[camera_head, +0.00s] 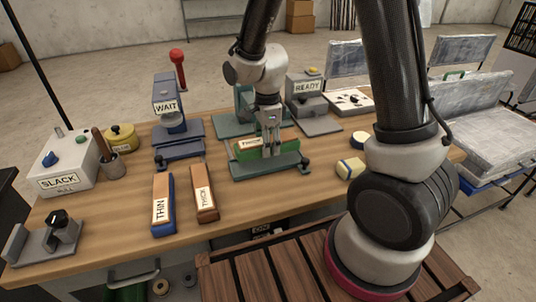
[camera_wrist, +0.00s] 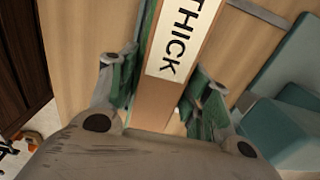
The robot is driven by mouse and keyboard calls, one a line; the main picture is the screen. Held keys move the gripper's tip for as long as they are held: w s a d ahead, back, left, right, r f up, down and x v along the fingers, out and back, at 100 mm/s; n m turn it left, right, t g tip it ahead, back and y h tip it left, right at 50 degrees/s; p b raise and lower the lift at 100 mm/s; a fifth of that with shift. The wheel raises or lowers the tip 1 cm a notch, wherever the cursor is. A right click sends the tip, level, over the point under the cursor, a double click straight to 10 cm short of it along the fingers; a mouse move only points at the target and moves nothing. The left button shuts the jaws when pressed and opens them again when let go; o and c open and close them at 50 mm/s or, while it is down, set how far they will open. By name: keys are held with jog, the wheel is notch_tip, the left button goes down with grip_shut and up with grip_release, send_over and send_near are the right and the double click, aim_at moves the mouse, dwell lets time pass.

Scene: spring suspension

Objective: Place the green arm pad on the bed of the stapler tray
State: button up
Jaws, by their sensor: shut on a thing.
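The green arm pad (camera_head: 248,143), with a wooden-brown top and a white label, is between the fingers of my gripper (camera_head: 269,128). In the wrist view its label (camera_wrist: 176,38) reads THICK, and a finger of my gripper (camera_wrist: 160,90) lies along each side. The gripper is shut on the pad. The green stapler tray (camera_head: 245,172) stands on the bench below and around the pad. In the head view the pad overlaps the tray's bed. I cannot tell whether it touches the bed. My fingers hide part of the pad.
A blue THIN pad (camera_head: 162,205) and an orange THICK pad (camera_head: 204,192) lie at the front. A blue WAIT stapler (camera_head: 165,104) stands left, and a grey READY stapler (camera_head: 306,98) stands behind right. A yellow-and-white block (camera_head: 350,168) lies right. Bare bench is at front right.

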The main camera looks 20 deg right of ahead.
aim_at(267, 162)
jog(key=shift+f, duration=2.05)
jog(key=shift+f, duration=0.15)
jog(key=o, duration=1.1)
